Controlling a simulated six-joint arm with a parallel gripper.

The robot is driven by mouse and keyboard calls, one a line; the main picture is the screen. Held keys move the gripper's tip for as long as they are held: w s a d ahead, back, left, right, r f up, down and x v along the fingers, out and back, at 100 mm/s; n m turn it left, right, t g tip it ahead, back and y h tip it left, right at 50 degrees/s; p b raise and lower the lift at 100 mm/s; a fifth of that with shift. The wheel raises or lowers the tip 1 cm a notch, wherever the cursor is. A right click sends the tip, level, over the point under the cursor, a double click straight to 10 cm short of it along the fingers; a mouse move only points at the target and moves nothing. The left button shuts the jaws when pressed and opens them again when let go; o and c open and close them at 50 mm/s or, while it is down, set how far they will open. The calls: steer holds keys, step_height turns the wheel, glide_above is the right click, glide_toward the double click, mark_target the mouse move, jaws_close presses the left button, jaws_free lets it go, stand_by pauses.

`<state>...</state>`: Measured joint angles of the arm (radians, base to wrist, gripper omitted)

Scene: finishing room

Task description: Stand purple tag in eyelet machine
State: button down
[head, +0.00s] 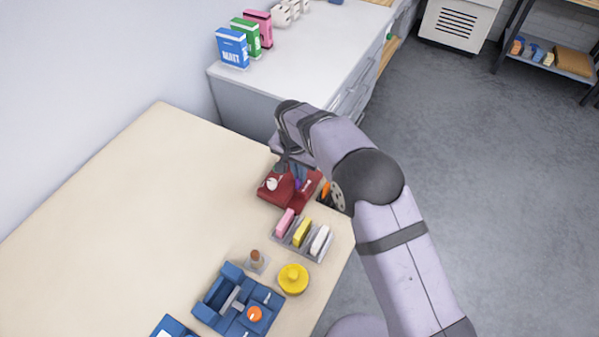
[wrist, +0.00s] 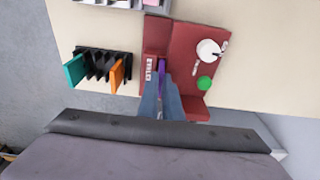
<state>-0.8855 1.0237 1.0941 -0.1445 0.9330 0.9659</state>
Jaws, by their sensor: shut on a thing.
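The eyelet machine (head: 269,197) is a dark red block near the right edge of the table. In the wrist view the red machine (wrist: 192,45) carries a white round knob, a green button and a small white label strip beside a slot-like recess. My gripper (wrist: 161,90) is shut on the purple tag (wrist: 161,65), and its fingers point down into the recess. The purple tag (head: 298,183) shows only as a sliver in the head view. The tag's lower edge is hidden, so I cannot tell whether it touches the machine.
A black slotted rack (wrist: 103,52) holds a teal tag (wrist: 74,71) and an orange tag (wrist: 117,75). A grey holder (head: 298,247) with pink, yellow and white pieces stands close by. A yellow round object (head: 293,279) and a blue machine (head: 212,316) are nearer. The table's left is clear.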

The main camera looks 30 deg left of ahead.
mark_target(297, 179)
steer(key=shift+f+b, duration=0.45)
steer(key=shift+f, duration=0.15)
stand_by(0.3)
steer(key=c, duration=2.2)
jaws_free()
steer(key=shift+s+r+p, duration=0.3)
steer(key=shift+r+p, duration=0.8)
steer(key=shift+r, duration=0.7)
steer(key=shift+s+r+p, duration=0.25)
steer(key=shift+r+p, duration=0.85)
steer(key=shift+r, duration=0.75)
steer(key=shift+s+r+p, duration=0.3)
steer(key=shift+r+p, duration=0.8)
steer(key=shift+r, duration=0.7)
